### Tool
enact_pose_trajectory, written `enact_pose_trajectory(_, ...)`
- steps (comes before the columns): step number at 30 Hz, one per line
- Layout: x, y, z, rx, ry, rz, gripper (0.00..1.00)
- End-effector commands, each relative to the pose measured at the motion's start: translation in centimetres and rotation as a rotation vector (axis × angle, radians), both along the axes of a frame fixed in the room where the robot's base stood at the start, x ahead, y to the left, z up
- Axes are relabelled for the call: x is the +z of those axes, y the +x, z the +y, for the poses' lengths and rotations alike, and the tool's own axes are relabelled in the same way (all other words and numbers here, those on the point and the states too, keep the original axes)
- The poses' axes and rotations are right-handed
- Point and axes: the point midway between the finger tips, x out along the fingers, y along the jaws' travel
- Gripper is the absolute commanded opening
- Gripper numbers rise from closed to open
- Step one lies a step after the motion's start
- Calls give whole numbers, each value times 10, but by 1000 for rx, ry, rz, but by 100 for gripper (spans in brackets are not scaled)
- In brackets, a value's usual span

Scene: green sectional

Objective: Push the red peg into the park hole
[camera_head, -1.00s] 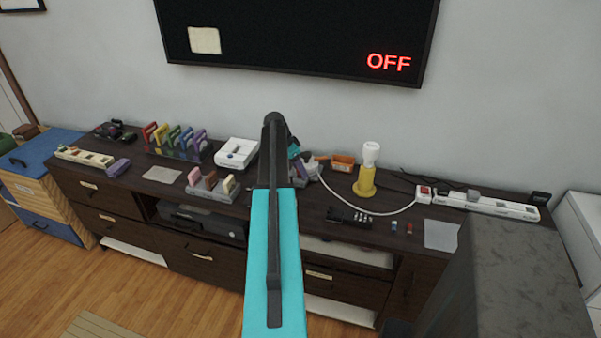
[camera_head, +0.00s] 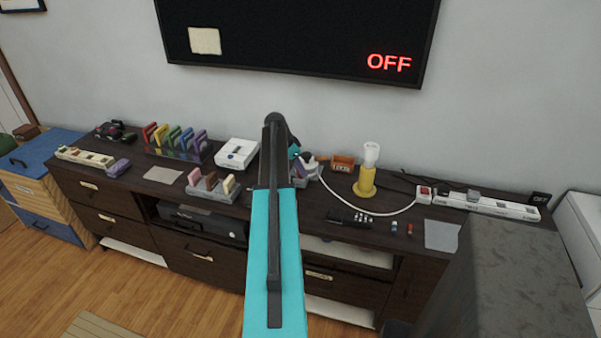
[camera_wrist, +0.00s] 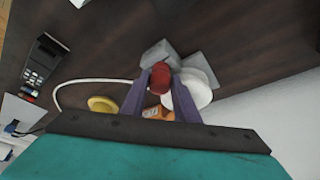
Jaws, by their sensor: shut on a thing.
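In the wrist view my gripper (camera_wrist: 160,82) points down at the dark cabinet top, its two purple fingers shut on the red peg (camera_wrist: 160,76). The peg's rounded red end shows between the fingertips; its far end is hidden. Grey blocks (camera_wrist: 155,52) lie just beyond and beside the peg. I cannot make out the park hole, or whether the peg touches or enters a block. In the head view my own arm hides the peg, and only a bit of the purple fingers shows beside a grey holder.
A white round thing (camera_wrist: 194,90) sits close beside the right finger. A yellow lamp base (camera_head: 365,183), an orange box (camera_head: 343,162) and a white cable are nearby. The wall is behind.

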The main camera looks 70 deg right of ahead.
Motion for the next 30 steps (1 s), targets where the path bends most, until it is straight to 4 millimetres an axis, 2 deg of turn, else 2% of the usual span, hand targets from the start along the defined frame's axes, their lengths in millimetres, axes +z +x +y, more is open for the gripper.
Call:
enact_pose_trajectory(8,5,0,0,0,-1,-1,6)
enact_pose_trajectory(19,35,0,-1,0,-2,-1,6)
enact_pose_trajectory(30,37,-13,40,1,0,0,6)
